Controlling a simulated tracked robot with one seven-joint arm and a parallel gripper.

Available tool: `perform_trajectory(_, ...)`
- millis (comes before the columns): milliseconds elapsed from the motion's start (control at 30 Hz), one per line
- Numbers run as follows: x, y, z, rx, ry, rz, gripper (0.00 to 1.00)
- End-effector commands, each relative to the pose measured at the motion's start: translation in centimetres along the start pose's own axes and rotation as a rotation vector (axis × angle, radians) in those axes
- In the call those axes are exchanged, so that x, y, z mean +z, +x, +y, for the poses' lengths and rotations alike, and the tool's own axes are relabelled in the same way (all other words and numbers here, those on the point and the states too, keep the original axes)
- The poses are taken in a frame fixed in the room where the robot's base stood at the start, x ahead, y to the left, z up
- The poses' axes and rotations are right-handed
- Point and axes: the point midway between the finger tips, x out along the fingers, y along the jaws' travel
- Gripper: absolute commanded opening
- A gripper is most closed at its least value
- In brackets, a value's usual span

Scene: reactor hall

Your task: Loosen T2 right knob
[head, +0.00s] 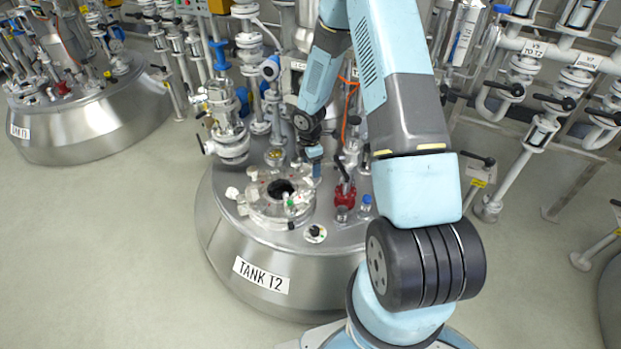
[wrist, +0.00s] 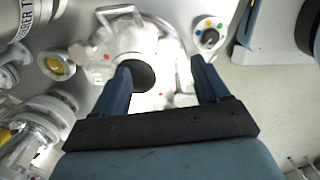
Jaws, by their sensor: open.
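Tank T2 (head: 263,274) is a round steel vessel in the middle of the head view. On its top is a round port (head: 262,214) with a dark opening and small pale knobs around its rim, one knob (head: 232,193) at its left. I cannot tell which is the right knob; my gripper may hide part of it. My gripper (head: 314,172) is above the port's right side, pointing down. In the wrist view its two blue fingers (wrist: 164,70) are spread apart with nothing clearly held. The port's dark opening (wrist: 143,75) shows beside the left finger.
Valves and pipes (head: 230,125) rise at the tank's back left. A red fitting (head: 345,195) and a small blue-capped bottle (head: 365,204) stand right of the port. Tank T1 (head: 90,130) stands far left; open floor lies between.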

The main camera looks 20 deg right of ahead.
Motion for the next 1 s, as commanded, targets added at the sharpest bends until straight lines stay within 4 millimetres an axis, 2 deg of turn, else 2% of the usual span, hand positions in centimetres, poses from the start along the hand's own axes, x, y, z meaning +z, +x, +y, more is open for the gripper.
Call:
perform_trajectory(33, -0.4, 1.5, -0.2, -0.011, -0.027, 0.013, 0.74)
perform_trajectory(200, -1.3, 4.7, -0.8, -0.026, -0.099, 0.045, 0.74)
perform_trajectory(467, -1.7, 6.8, -1.0, -0.031, -0.129, 0.059, 0.74)
perform_trajectory(600, -1.9, 8.8, -1.2, -0.033, -0.128, 0.058, 0.74)
perform_trajectory(1000, -1.7, 8.3, -1.0, -0.046, 0.513, 0.044, 0.74)
